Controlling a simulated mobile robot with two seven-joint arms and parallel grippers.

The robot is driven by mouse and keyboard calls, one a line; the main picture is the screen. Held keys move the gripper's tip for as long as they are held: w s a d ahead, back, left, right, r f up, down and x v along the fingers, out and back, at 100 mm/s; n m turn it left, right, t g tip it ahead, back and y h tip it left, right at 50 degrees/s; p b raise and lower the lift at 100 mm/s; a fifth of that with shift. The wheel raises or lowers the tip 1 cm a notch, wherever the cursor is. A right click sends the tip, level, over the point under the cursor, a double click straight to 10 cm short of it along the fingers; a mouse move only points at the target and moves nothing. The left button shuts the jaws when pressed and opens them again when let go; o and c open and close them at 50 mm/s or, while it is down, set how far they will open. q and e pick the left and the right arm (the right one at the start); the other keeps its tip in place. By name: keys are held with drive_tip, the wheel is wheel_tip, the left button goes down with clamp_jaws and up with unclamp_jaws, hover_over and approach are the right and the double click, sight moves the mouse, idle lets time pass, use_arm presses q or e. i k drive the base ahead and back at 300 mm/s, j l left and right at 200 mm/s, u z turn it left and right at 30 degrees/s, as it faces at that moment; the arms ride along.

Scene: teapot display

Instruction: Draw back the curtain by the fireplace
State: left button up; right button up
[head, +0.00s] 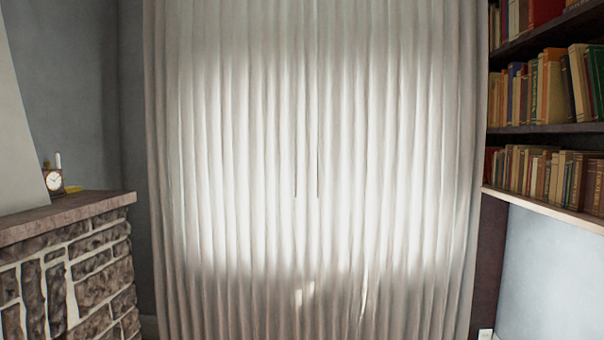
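A pale curtain (230,150) hangs closed across the middle of the head view, in many vertical folds. Bright light comes through its central part. Two thin dark vertical rods or cords hang at its middle, ending a little below mid-height. The stone fireplace (95,270) stands at the lower left, with a gap of grey wall between it and the curtain's left edge. The curtain's lower edge is out of view. Neither of my grippers shows.
A small clock (53,179) stands on the fireplace's mantel (75,212). Dark bookshelves (545,130) full of books stick out at the right, close to the curtain's right edge. No obstacle shows in front of the curtain; the floor is out of view.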

sight(301, 159)
drive_tip(key=i+l+u, duration=0.15)
drive_tip(key=i, duration=0.5)
drive_tip(key=i+l+u, duration=0.1)
drive_tip(key=i+l, duration=0.3)
drive_tip(key=i, duration=0.3)
drive_tip(key=i+l+u, duration=0.15)
drive_tip(key=i+l, duration=0.2)
drive_tip(key=i, duration=0.3)
drive_tip(key=i+l+u, duration=0.1)
drive_tip(key=i+l, duration=0.35)
drive_tip(key=i, duration=0.15)
drive_tip(key=i+l+u, duration=0.15)
drive_tip(key=i+l, duration=0.3)
drive_tip(key=i, duration=0.15)
